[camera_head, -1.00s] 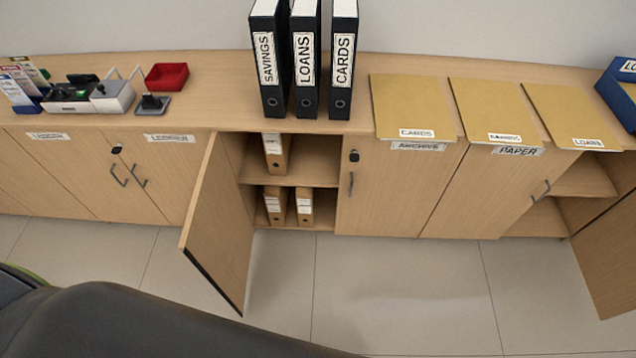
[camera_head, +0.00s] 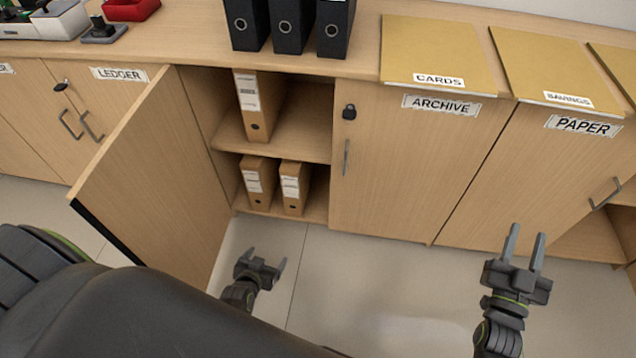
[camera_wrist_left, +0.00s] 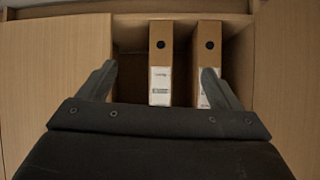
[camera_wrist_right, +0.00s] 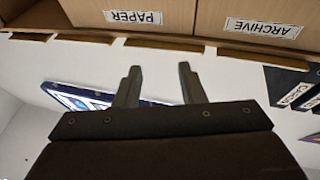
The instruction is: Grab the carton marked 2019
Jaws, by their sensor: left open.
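Three tan cartons with white labels stand in the open cabinet. One carton (camera_head: 258,105) is on the upper shelf. Two are on the lower shelf, a left carton (camera_head: 257,183) and a right carton (camera_head: 294,188). No year on their labels is readable, so I cannot tell which is 2019. My left gripper (camera_head: 265,263) is open and empty, in front of and below the lower shelf. The left wrist view, upside down, shows two cartons (camera_wrist_left: 160,50) beyond its fingers. My right gripper (camera_head: 524,244) is open and empty, in front of the PAPER cabinet.
The open cabinet door (camera_head: 155,180) sticks out on the left. The floor in front is clear.

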